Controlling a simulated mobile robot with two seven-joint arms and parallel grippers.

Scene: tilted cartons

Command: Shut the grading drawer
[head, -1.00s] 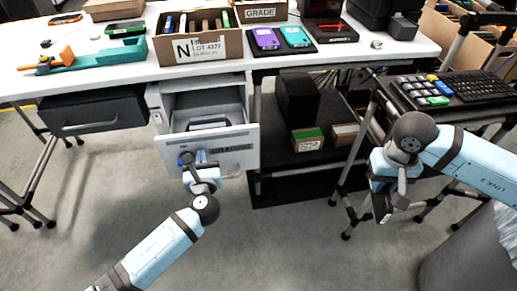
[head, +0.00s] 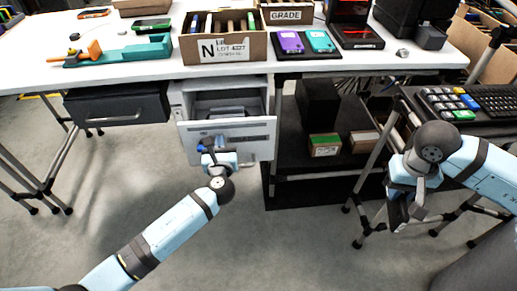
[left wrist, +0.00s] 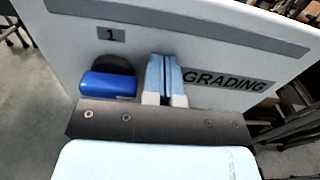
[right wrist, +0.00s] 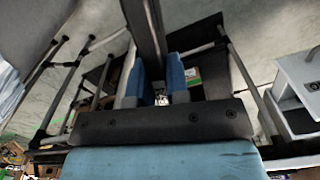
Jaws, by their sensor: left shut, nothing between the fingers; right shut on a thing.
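The grading drawer's pale front (head: 255,135) stands out from the white cabinet (head: 176,92) under the table, so the drawer is open. A dark device (head: 224,112) shows inside. In the left wrist view the front (left wrist: 225,55) bears the label "GRADING" (left wrist: 228,80) and a "1" tag. My left gripper (head: 212,150) is shut and empty, its tips at the outer face beside the label; it also shows in the left wrist view (left wrist: 165,75). My right gripper (head: 402,210) is shut on a dark grey bar (right wrist: 143,28), away at the right.
A closed dark drawer (head: 118,108) is left of the cabinet. A black shelf cart (head: 330,165) stands right of it. A carton marked "N" (head: 225,48) is on the table (head: 120,68). Floor in front is clear.

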